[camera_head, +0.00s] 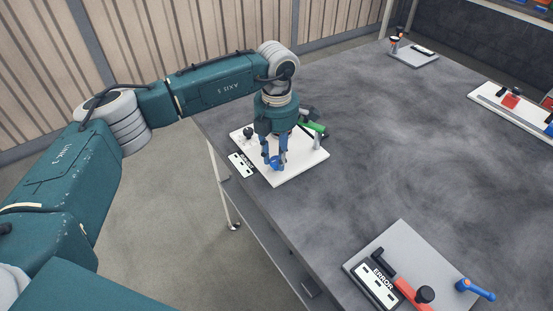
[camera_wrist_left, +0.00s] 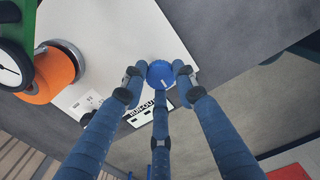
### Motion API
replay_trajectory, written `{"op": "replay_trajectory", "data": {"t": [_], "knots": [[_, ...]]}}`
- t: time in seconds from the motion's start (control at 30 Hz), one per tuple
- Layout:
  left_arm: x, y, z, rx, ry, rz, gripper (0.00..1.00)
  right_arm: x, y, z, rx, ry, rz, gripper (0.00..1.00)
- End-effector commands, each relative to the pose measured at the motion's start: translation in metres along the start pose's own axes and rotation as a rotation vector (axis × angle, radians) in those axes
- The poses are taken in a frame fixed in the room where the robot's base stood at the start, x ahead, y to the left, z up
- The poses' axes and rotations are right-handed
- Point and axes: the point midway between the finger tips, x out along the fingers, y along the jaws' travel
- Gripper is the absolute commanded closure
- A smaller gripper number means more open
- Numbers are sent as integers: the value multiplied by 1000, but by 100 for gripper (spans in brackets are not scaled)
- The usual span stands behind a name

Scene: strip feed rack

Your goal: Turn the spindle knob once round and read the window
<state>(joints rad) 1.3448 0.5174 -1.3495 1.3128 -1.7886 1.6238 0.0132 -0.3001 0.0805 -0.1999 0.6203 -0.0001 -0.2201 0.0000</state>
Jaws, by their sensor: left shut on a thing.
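The spindle knob (camera_wrist_left: 161,73) is round and blue with a small white mark on it. It also shows in the head view (camera_head: 277,164), low on a white base plate (camera_head: 302,164) near the table's left edge. My left gripper (camera_head: 274,158) points down over the plate, and its blue fingers are shut on the knob. In the left wrist view the fingers (camera_wrist_left: 160,78) stand around the knob. A black-and-white label panel (camera_wrist_left: 142,112) reading RUN-OUT lies beside the knob, partly covered by a finger. I cannot read a value there. My right gripper is not in view.
A dial gauge (camera_wrist_left: 8,70) in a green holder and an orange cylinder (camera_wrist_left: 54,78) stand on the plate close to my fingers. A grey plate (camera_head: 402,250) with an ERROR panel and red lever is at front right. Other fixtures sit farther back. The table's middle is clear.

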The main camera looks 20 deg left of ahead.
Motion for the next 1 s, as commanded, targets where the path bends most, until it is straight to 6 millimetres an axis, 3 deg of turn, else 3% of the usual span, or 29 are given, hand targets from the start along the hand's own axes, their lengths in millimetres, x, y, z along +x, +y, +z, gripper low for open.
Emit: {"op": "replay_trajectory", "data": {"t": [0.5,1.0], "knots": [[1,0,0,-451,-1,-1,98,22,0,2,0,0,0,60],[0,-1,0,-641,-1,-1,98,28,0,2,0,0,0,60]]}}
